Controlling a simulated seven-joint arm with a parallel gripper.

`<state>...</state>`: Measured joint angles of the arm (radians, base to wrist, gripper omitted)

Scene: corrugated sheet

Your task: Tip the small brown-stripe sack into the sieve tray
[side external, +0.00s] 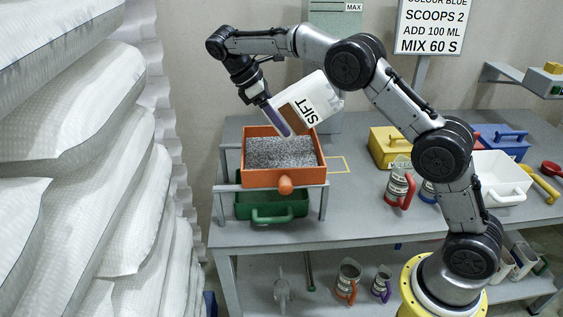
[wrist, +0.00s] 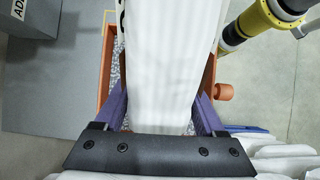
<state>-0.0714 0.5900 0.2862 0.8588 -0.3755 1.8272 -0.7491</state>
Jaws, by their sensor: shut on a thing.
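The small white sack (side external: 322,92), with a brown stripe and the word SIFT, is in the air above the orange sieve tray (side external: 255,170). It is steeply tilted, its striped end lower and toward my gripper. My gripper (side external: 284,128) has purple fingers and is shut on the sack. In the wrist view, the sack (wrist: 165,70) fills the gap between both fingers (wrist: 160,100). Grey-white granules (side external: 280,150) cover the tray floor. Part of the tray (wrist: 209,75) shows behind the sack in the wrist view. I cannot see whether anything is pouring out.
A green bin (side external: 270,210) sits under the sieve tray on the grey bench (side external: 340,215). Stacked white sacks (side external: 75,150) rise close on the left. Right of the tray are a yellow box (side external: 385,148), red-handled jug (side external: 398,187) and white bin (side external: 500,180).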

